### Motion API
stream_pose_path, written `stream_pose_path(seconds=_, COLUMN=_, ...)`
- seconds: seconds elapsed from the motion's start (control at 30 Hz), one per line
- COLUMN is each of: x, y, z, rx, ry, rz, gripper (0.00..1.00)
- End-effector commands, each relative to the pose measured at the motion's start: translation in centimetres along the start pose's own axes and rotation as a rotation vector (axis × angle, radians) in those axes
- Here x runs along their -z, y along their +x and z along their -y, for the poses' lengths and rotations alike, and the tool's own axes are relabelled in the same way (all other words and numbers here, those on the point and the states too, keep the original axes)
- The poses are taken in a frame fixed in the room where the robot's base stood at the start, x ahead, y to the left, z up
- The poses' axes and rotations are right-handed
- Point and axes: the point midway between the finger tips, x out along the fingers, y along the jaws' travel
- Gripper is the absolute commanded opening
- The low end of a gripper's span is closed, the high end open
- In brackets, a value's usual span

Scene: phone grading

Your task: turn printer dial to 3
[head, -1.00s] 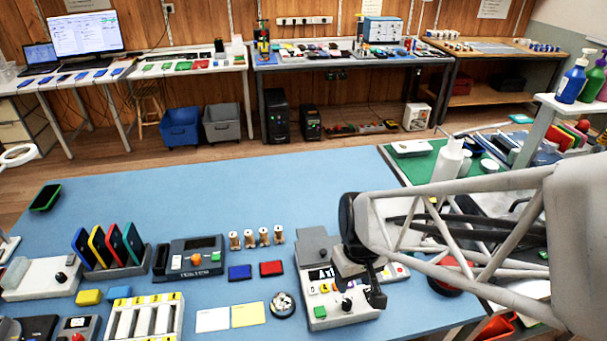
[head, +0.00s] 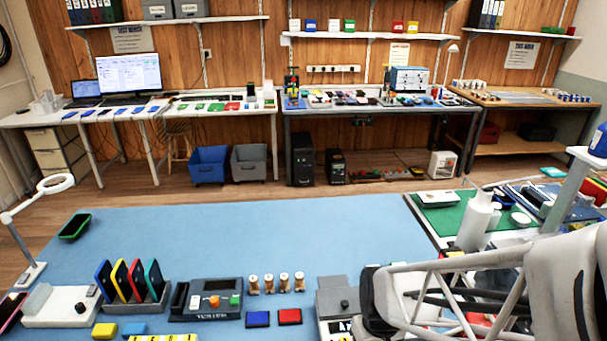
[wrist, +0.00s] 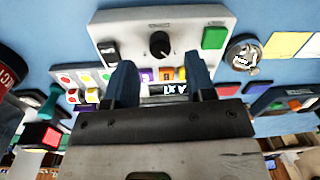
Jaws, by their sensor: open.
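The printer (wrist: 185,22) is a light grey box in the wrist view. Its black round dial (wrist: 161,44) sits near the middle of the panel, with a green button (wrist: 214,38) to its right and a black switch on the left. A few coloured keys and a small black display with white text show below the dial. My gripper (wrist: 161,64) is open, its two blue-grey fingers spread to the left and right below the dial, with nothing between them. The dial's setting is too small to read. In the head view, my arm hides most of the printer (head: 330,297) and my gripper.
A tester box (head: 207,300), wooden spools, a blue block (head: 257,319) and a red block (head: 289,316) stand left of the printer. A rack of coloured phones (head: 130,283) is further left. A green mat with bottles lies at right.

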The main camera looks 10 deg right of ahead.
Motion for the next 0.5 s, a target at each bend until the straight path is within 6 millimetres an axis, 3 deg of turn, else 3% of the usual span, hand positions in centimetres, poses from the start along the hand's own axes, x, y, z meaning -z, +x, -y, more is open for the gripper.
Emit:
stream_pose_path(seconds=0.2, x=0.0, y=2.3, z=0.0, rx=0.000, ry=-0.001, rz=0.001, gripper=0.50)
stream_pose_path(seconds=0.5, x=0.0, y=3.2, z=0.0, rx=-0.001, ry=0.000, rz=-0.001, gripper=0.50)
